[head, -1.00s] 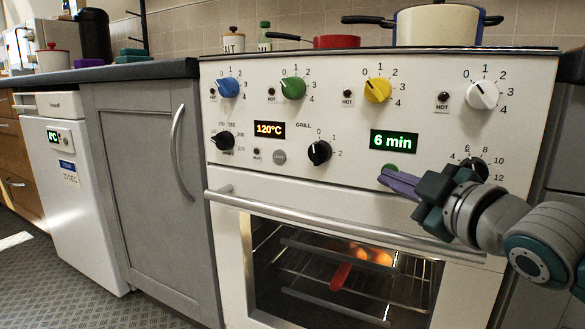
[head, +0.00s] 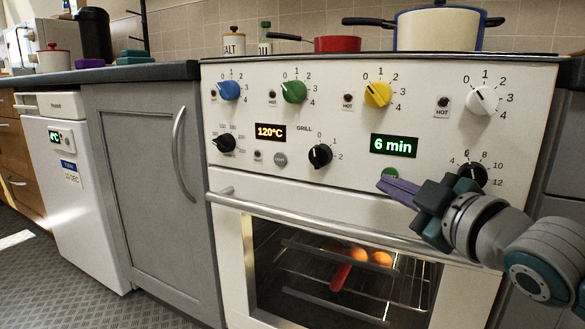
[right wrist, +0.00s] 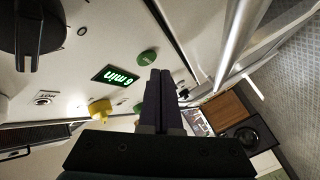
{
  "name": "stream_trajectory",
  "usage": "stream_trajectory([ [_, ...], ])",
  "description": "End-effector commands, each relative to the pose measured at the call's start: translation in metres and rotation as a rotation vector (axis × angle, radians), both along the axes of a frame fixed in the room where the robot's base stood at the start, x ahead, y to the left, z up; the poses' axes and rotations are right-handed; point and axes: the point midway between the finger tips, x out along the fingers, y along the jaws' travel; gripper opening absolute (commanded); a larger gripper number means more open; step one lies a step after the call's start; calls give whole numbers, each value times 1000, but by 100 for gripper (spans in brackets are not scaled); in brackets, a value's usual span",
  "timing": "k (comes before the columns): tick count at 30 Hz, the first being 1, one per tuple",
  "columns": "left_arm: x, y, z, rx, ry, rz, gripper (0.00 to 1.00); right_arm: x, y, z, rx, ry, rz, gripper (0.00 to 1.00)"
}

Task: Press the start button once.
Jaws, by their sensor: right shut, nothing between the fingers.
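The round green button (head: 390,173) sits on the white oven's front panel, just below the lit "6 min" display (head: 394,145). In the right wrist view the green button (right wrist: 147,57) is close to the fingertips, beyond and slightly left of them. My right gripper (head: 381,181) is shut and empty, its purple fingers pointing at the panel just below the button and covering its lower edge. In the right wrist view the shut fingers (right wrist: 160,72) lie together. I cannot tell whether they touch the panel. My left gripper is not in view.
The oven handle (head: 330,222) runs across below the fingers. Coloured knobs, such as the yellow knob (head: 377,94), line the panel above. A black dial (head: 472,174) is right of the button, behind the gripper. A large pot (head: 435,28) and a red pan (head: 337,43) stand on top.

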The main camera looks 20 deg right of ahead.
Motion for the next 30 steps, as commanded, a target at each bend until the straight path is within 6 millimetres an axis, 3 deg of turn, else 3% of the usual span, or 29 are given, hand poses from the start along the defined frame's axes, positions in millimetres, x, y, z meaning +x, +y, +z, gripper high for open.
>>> stream_trajectory([
  [7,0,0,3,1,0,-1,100,-2,2,0,1,1,1,0],
  [21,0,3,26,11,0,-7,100,-30,35,1,1,0,0,0],
  [30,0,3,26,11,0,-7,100,-33,38,0,-1,0,0,0],
])
